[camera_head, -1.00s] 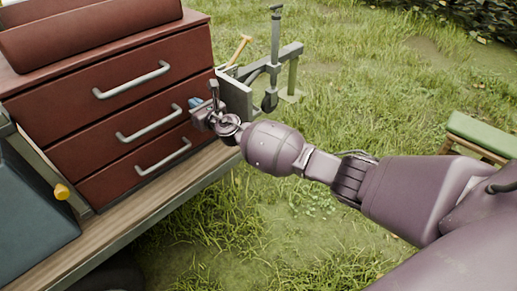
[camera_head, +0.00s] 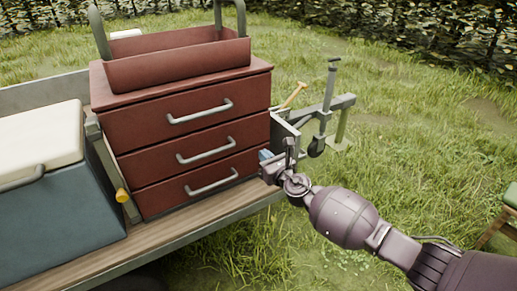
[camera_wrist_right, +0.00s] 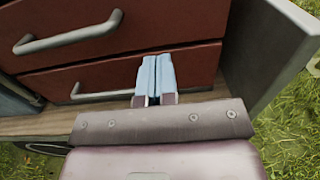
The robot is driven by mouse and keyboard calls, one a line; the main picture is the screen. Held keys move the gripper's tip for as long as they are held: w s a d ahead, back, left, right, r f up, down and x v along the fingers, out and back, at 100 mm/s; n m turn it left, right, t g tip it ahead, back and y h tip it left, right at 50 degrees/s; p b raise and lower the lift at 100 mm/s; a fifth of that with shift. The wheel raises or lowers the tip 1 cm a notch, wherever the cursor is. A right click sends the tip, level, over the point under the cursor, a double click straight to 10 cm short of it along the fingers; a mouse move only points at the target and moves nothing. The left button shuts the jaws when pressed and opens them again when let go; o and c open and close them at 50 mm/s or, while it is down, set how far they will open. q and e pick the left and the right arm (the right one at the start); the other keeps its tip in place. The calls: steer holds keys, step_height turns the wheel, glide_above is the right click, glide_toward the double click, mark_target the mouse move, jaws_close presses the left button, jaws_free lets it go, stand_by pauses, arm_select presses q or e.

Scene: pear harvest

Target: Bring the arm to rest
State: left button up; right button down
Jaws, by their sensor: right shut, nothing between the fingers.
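My right arm comes in from the lower right in the head view. Its gripper (camera_head: 266,157) is in front of the right end of a red drawer cabinet (camera_head: 190,107), near the lower drawers. In the right wrist view the gripper's two light blue fingers (camera_wrist_right: 155,78) are together with nothing between them, pointing toward the drawer fronts. All three drawers look closed. Whether the fingertips touch the cabinet I cannot tell. My left gripper is not in view.
The cabinet stands on a wooden trailer bed (camera_head: 150,243), with a blue cooler (camera_head: 60,215) with a white lid at its left. A metal hitch (camera_head: 325,115) sticks out at the right, close to my gripper. A green-topped stool (camera_head: 510,196) stands at the right edge. Open grass lies between.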

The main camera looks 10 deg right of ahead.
steer(key=s+r+m+h+p, duration=0.1)
steer(key=s+m, duration=0.5)
steer(key=m, duration=0.6)
steer(key=s+r+m+p, duration=0.1)
steer(key=s+m, duration=0.6)
steer(key=m, duration=0.4)
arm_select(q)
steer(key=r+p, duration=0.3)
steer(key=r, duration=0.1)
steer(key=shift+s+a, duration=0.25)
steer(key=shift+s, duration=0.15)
arm_select(e)
steer(key=s+d+f+m+g+h, duration=0.1)
steer(key=s+d+f+m+g, duration=0.1)
steer(key=s, duration=0.9)
steer(key=s+d+f+m+g+h, duration=0.2)
steer(key=s+d+f+m, duration=0.2)
steer(key=s, duration=0.7)
steer(key=s+d+f+m+g+h, duration=0.1)
steer(key=s+d+f+m+g, duration=0.1)
steer(key=s+f+m, duration=0.4)
steer(key=s+d+m, duration=0.1)
steer(key=s+m, duration=0.2)
steer(key=s, duration=0.2)
steer(key=shift+s+d+f+h, duration=0.25)
steer(key=shift+s+d+h, duration=0.05)
steer(key=shift+s+d, duration=0.1)
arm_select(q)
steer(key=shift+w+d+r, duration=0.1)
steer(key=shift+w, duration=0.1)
